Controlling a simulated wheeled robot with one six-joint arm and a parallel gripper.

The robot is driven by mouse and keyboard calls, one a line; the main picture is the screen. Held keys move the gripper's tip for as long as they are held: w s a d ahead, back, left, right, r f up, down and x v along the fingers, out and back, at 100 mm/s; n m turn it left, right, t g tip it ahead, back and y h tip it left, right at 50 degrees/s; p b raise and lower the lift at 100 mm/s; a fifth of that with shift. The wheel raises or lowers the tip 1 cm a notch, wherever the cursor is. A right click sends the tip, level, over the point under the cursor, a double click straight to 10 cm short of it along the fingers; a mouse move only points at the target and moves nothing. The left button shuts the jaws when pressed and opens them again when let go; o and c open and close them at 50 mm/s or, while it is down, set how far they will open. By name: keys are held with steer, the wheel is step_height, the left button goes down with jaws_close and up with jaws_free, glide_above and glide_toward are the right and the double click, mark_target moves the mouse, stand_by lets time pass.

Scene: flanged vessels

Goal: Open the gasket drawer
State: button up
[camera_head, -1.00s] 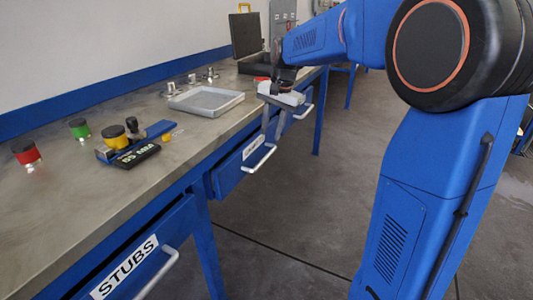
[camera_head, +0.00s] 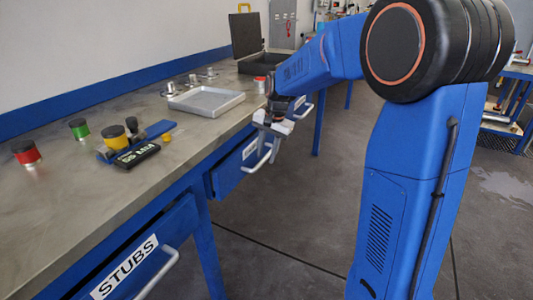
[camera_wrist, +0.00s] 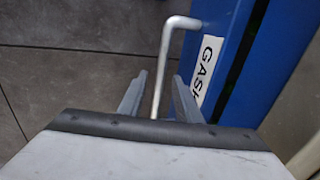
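The gasket drawer (camera_head: 226,180) is a blue drawer front under the bench, with a white label and a pale bar handle (camera_head: 262,161). My gripper (camera_head: 270,150) is at the handle, fingers pointing down. In the wrist view my gripper (camera_wrist: 160,80) is open. Its two fingers stand on either side of the handle bar (camera_wrist: 165,62), with gaps visible. Whether the drawer is fully closed is hard to tell.
A second drawer labelled STUBS (camera_head: 125,270) is nearer, at lower left. On the bench (camera_head: 75,215) stand a grey tray (camera_head: 207,101), red (camera_head: 26,153) and green (camera_head: 79,128) capped pieces, a dark display device (camera_head: 137,155) and an open black case (camera_head: 250,62). The floor right of the drawer is clear.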

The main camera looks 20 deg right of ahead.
jaws_close()
steer(key=shift+d, duration=0.1)
steer(key=s+d, duration=1.8)
steer(key=s, duration=0.1)
steer(key=shift+d, duration=0.15)
steer(key=shift+w, duration=0.1)
jaws_free()
steer(key=shift+r, duration=0.1)
